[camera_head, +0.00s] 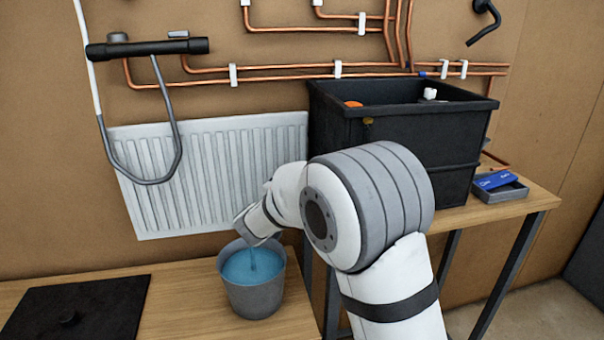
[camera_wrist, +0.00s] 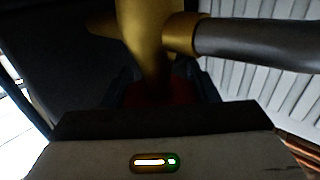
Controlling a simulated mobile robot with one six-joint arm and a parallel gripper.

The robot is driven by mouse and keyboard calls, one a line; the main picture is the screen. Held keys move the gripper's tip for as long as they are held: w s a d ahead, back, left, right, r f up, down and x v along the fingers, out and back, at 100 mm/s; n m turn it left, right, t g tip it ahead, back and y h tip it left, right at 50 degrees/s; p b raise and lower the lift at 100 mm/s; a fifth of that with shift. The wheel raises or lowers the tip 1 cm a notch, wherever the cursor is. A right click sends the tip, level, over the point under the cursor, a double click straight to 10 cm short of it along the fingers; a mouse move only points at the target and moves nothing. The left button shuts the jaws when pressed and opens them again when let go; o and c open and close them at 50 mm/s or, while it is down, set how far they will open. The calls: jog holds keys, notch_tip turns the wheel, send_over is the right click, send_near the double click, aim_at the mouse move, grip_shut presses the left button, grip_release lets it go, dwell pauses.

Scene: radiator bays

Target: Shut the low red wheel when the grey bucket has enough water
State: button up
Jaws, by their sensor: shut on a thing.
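The grey bucket (camera_head: 255,300) stands upright on the wooden bench, below the radiator. Blue water (camera_head: 238,268) fills it to a little below the rim. A thin blue stream (camera_head: 253,258) runs down into it from beside my gripper. My gripper (camera_wrist: 165,92) is shut on the low red wheel (camera_wrist: 160,94), which shows as a dark red patch between the fingers under a brass valve body (camera_wrist: 145,40). The wheel is mostly in shadow. In the head view my arm hides the wheel and valve.
A white radiator (camera_head: 200,170) hangs behind the bucket. A black tank (camera_head: 400,135) stands on a higher table at right, beside a small tray with a blue item (camera_head: 495,181). A dark mat (camera_head: 85,310) lies left. A grey hose (camera_head: 150,184) loops above.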

jog(key=m+g+h+p, duration=0.1)
jog(key=h, duration=0.1)
jog(key=m+g+h, duration=0.2)
jog(key=m+g+h+p, duration=0.1)
jog(key=m+h, duration=0.1)
jog(key=shift+s+d+r+g+p, duration=0.1)
jog(key=shift+s+d+g+p, duration=0.1)
jog(key=shift+d+g+p, duration=0.15)
jog(key=shift+g, duration=0.25)
jog(key=o, duration=1)
jog(key=b+v, duration=0.2)
jog(key=v, duration=0.5)
jog(key=shift+s+a, duration=0.2)
jog(key=shift+a, duration=0.05)
